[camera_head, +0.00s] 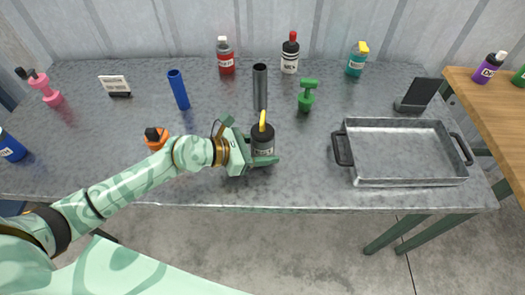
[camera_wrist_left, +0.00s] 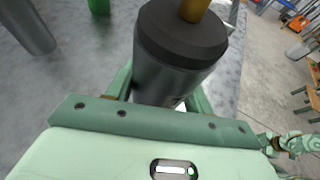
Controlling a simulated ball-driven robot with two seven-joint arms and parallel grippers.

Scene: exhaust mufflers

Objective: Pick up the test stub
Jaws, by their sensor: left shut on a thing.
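My left gripper (camera_head: 261,162) is shut around an upright dark grey cylinder (camera_head: 263,140) with a black top and a yellow tip, near the table's front edge. The cylinder has a pale label too small to read surely; no lettering confirms it as the test stub. In the left wrist view the cylinder (camera_wrist_left: 170,70) is between the fingers, its lower end hidden behind my gripper (camera_wrist_left: 160,95). I cannot tell whether it touches the table. Part of my other arm (camera_wrist_left: 285,143) shows small at the right of that view, its jaws unclear.
A grey pipe (camera_head: 260,88) stands behind the cylinder, with a green object (camera_head: 308,96) to its right. A blue tube (camera_head: 178,90) and an orange object (camera_head: 155,139) are left. A metal tray (camera_head: 402,181) with black handles sits right. Bottles line the back.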

